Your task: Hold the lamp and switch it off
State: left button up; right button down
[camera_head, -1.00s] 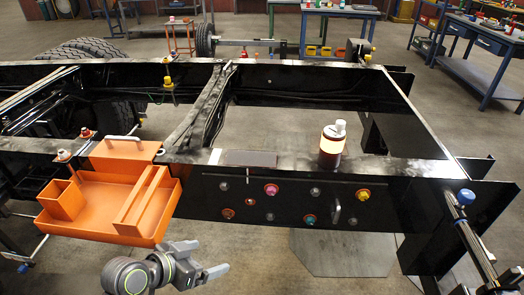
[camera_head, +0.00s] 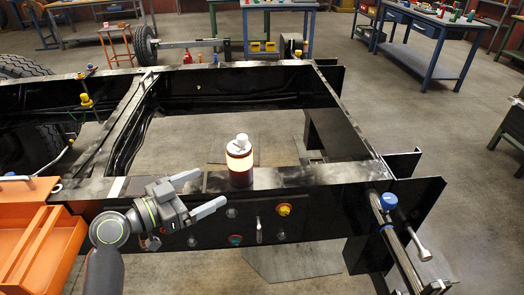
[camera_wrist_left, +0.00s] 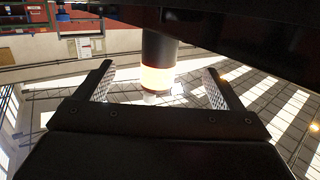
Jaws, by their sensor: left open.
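The lamp (camera_head: 239,163) stands upright on the black chassis beam, with a dark base, a glowing cream band and a white top. It is lit. My left gripper (camera_head: 212,190) is open and empty, to the left of the lamp and slightly nearer, with its fingers pointing toward it. In the left wrist view the lamp (camera_wrist_left: 158,65) appears upside down between and beyond the two open fingers (camera_wrist_left: 158,88), apart from both. My right gripper is not in view.
The black chassis beam (camera_head: 310,177) runs across, with coloured knobs such as a yellow one (camera_head: 284,210) on its side. An orange tray (camera_head: 40,245) hangs at the left. A rod with a blue cap (camera_head: 388,200) stands at the right. Workbenches (camera_head: 425,45) are far back.

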aim_at(231, 176)
pick_arm(q)
jog(key=shift+w+d, duration=0.1)
jog(key=shift+d, duration=0.1)
jog(key=shift+w+d, duration=0.1)
jog(key=x, duration=0.2)
jog(key=shift+w+d, duration=0.2)
jog(key=shift+d, duration=0.05)
jog(key=b+x, duration=0.1)
jog(key=x, duration=0.4)
jog(key=shift+s+f+b, duration=0.1)
jog(key=shift+b, duration=0.25)
jog(key=shift+w+d, duration=0.5)
jog(key=shift+d, duration=0.05)
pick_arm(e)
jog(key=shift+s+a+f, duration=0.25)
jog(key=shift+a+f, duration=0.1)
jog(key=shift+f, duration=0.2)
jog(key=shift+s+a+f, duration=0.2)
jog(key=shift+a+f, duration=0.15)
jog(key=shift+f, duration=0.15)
pick_arm(q)
jog(key=shift+c, duration=0.4)
jog(key=c, duration=1)
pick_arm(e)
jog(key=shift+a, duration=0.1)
